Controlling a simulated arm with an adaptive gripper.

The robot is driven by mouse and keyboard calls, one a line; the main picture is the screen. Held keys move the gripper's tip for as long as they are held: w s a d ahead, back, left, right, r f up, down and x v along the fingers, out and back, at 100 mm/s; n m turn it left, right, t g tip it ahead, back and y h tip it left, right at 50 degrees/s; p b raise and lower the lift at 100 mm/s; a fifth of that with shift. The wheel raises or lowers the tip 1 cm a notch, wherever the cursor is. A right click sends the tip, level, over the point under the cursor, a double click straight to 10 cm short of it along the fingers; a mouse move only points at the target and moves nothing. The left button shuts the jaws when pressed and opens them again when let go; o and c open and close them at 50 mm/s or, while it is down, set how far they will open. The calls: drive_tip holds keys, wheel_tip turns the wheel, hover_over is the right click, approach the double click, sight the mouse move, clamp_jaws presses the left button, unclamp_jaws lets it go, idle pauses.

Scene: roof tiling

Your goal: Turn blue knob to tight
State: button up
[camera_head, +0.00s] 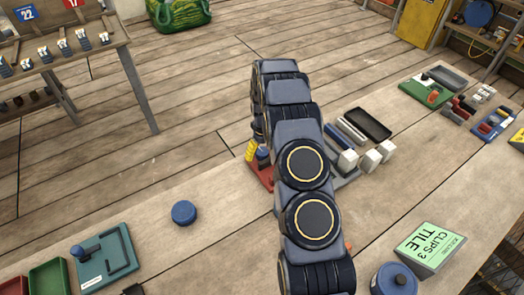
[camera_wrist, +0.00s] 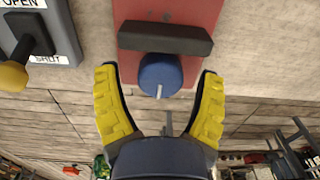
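The blue knob (camera_wrist: 160,75) shows in the wrist view on a red board (camera_wrist: 195,20), below a dark bar (camera_wrist: 165,38). A pale pointer line on the knob points toward the picture's bottom. No "tight" label is readable. My gripper (camera_wrist: 158,90) is open, with one yellow finger on each side of the knob and a visible gap on both sides. In the head view, the blue knob (camera_head: 263,153) and the red board (camera_head: 259,172) are partly hidden behind my arm, beside a yellow finger.
A grey panel marked OPEN and SHUT, with a yellow-ended lever (camera_wrist: 13,75), stands left of the red board. In the head view, a black tray (camera_head: 364,124) and white blocks (camera_head: 370,160) lie right of my arm. A blue disc (camera_head: 184,212) lies on the bench front left.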

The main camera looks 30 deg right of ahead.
sight(262, 151)
drive_tip(key=c, duration=0.8)
drive_tip(key=m, duration=0.4)
drive_tip(key=shift+m, duration=0.3)
drive_tip(key=shift+c, duration=0.2)
drive_tip(key=o, duration=1.1)
drive_tip(key=shift+o, duration=0.2)
wheel_tip(262, 151, up, 12)
